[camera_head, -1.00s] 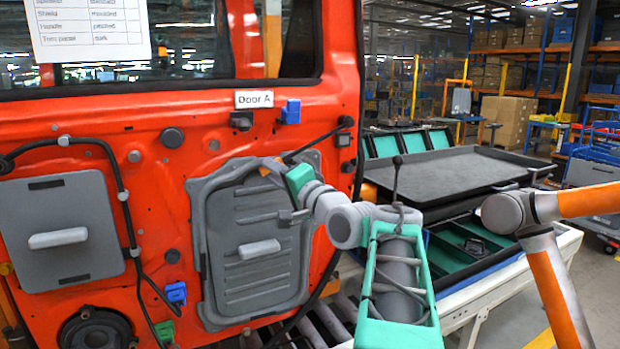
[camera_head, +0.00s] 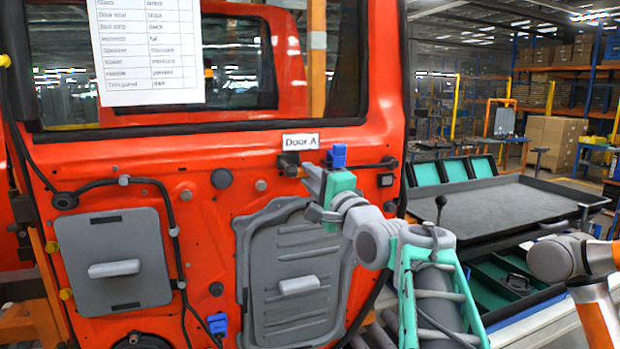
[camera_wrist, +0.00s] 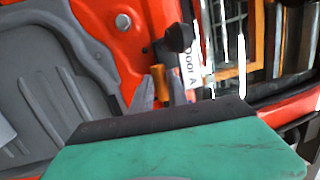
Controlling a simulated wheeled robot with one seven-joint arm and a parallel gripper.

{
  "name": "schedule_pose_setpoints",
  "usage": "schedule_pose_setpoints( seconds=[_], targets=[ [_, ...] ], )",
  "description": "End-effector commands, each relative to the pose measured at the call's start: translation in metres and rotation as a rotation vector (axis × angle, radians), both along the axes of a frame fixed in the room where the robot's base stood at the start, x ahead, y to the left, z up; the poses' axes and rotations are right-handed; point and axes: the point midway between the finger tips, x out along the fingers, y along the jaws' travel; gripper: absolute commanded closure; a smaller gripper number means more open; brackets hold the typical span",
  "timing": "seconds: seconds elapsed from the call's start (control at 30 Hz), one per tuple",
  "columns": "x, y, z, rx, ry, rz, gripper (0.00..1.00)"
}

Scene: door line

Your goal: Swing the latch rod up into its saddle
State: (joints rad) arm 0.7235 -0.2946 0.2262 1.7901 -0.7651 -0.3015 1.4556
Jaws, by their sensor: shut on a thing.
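The dark latch rod (camera_head: 366,165) runs nearly level from its pivot (camera_head: 388,162) at the right side of the red door, leftwards behind my gripper. My gripper (camera_head: 304,176) is shut on the rod's orange end. In the wrist view, that orange end (camera_wrist: 159,82) shows between the fingertips. A black block (camera_head: 288,159), which looks like the saddle, is fixed on the door left of the pivot, below the Door A label. The rod end is close to this block, at or just below it. My gripper hides the contact, so I cannot tell whether the rod is seated.
A blue clip (camera_head: 337,156) stands out just above the rod. A grey panel with a handle (camera_head: 298,285) lies below my gripper, and another grey panel (camera_head: 112,260) is at left. A dark tray table (camera_head: 500,205) and an orange robot arm (camera_head: 595,310) are at right.

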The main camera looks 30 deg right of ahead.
Motion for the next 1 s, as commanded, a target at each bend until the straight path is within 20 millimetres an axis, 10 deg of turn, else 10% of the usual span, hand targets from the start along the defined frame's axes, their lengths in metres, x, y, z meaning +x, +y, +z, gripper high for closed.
schedule_pose_setpoints(
  seconds=[0.17, 0.2, 0.43, 0.73, 1.0],
  targets=[
    [-0.001, 0.001, 0.007, -0.006, -0.013, -0.001, 1.00],
    [-0.001, 0.001, 0.007, -0.006, -0.013, -0.001, 0.77],
    [-0.001, 0.001, 0.006, -0.005, -0.010, -0.001, 0.59],
    [-0.006, 0.000, 0.002, -0.006, -0.008, -0.002, 0.59],
    [-0.056, -0.002, -0.011, -0.007, -0.009, -0.006, 0.59]
  ],
)
